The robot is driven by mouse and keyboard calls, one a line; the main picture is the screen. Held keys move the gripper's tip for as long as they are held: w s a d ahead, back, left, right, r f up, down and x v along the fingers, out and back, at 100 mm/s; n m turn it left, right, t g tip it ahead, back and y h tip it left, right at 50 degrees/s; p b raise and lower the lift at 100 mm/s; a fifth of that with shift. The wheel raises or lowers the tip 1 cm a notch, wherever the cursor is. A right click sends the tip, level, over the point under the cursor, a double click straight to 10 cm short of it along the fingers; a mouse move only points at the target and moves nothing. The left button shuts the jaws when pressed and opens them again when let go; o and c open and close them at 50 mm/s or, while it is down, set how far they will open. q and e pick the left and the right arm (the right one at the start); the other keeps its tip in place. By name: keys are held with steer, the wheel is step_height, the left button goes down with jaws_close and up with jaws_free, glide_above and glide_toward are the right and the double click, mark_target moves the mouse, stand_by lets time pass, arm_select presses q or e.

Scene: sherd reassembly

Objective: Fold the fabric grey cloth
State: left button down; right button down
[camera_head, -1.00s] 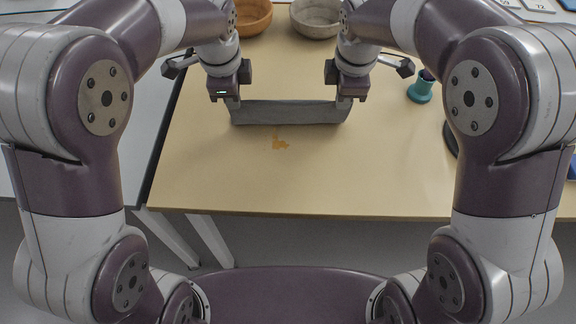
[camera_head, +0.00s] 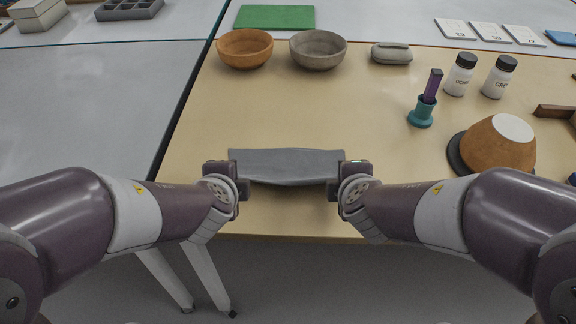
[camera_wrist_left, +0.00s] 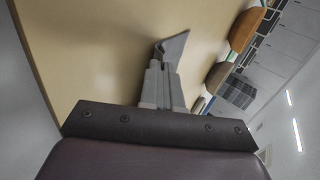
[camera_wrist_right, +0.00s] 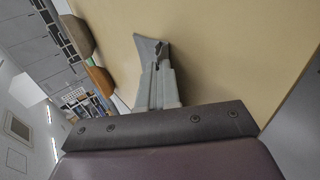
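The grey cloth (camera_head: 287,165) is a narrow strip stretched left to right near the table's front, in the head view. Its lower edge bows and sags, with a shadow on the table below. My left gripper (camera_head: 238,180) is at its left end and my right gripper (camera_head: 346,180) at its right end. In the left wrist view the fingers (camera_wrist_left: 162,75) are closed with the grey cloth (camera_wrist_left: 175,46) between their tips. In the right wrist view the fingers (camera_wrist_right: 156,72) are closed on the other end of the cloth (camera_wrist_right: 148,46). The cloth's underside is hidden.
Behind the cloth stand an orange bowl (camera_head: 245,48), a grey bowl (camera_head: 318,49) and a grey lidded case (camera_head: 391,53). To the right are a teal holder (camera_head: 421,112), two white jars (camera_head: 460,75) (camera_head: 498,78) and an upturned orange bowl (camera_head: 497,146). The table between is clear.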

arm_select(q)
steer(key=shift+s+f+t+b, duration=0.3)
steer(key=shift+s+f+t, duration=0.2)
steer(key=shift+s+t, duration=0.1)
arm_select(e)
steer(key=shift+s+f+t, duration=0.5)
steer(key=shift+s+t, duration=0.05)
steer(key=shift+t, duration=0.05)
arm_select(q)
steer(key=shift+w, duration=0.1)
steer(key=c, duration=1)
jaws_free()
arm_select(e)
steer(key=c, duration=1)
jaws_free()
